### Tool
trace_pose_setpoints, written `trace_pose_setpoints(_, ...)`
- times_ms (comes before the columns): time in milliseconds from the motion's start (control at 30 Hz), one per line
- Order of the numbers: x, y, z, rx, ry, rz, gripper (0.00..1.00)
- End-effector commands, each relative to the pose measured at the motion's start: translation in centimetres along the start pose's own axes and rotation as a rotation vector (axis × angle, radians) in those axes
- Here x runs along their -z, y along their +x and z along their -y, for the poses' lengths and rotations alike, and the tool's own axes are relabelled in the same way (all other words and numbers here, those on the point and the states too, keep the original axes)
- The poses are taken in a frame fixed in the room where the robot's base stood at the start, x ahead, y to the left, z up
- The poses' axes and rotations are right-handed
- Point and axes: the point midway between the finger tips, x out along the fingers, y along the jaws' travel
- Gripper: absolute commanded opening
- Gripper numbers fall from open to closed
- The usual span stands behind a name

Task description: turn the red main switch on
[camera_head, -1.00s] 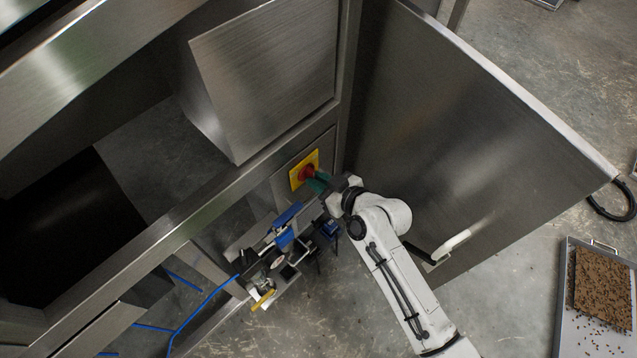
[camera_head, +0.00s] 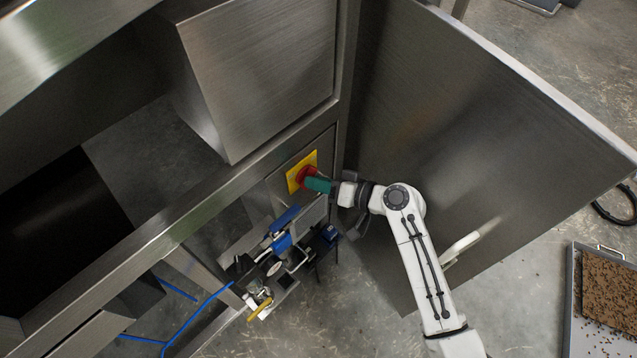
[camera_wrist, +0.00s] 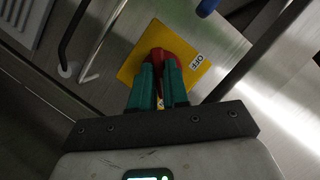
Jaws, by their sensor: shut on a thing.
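The red main switch (camera_head: 305,176) sits on a yellow plate (camera_head: 296,181) on the steel cabinet front. In the wrist view the red switch (camera_wrist: 158,55) shows between green fingers, on the yellow plate (camera_wrist: 126,72) with an "OFF" label (camera_wrist: 197,61) at its right. My gripper (camera_head: 314,182), with green fingers, is at the switch and shut on its red handle. The fingers also show in the wrist view (camera_wrist: 158,72). They cover part of the handle and the plate's lower part.
An open steel door (camera_head: 465,130) stands right of my arm, with a pale handle (camera_head: 470,243). A tray (camera_head: 572,300) with brown material is on the floor at right.

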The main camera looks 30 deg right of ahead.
Motion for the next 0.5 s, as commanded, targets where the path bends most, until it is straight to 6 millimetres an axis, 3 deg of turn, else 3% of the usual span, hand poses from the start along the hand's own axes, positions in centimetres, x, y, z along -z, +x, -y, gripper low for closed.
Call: trace_pose_setpoints(500,-0.14,0.03,-0.03,0.018,0.044,0.003,0.0)
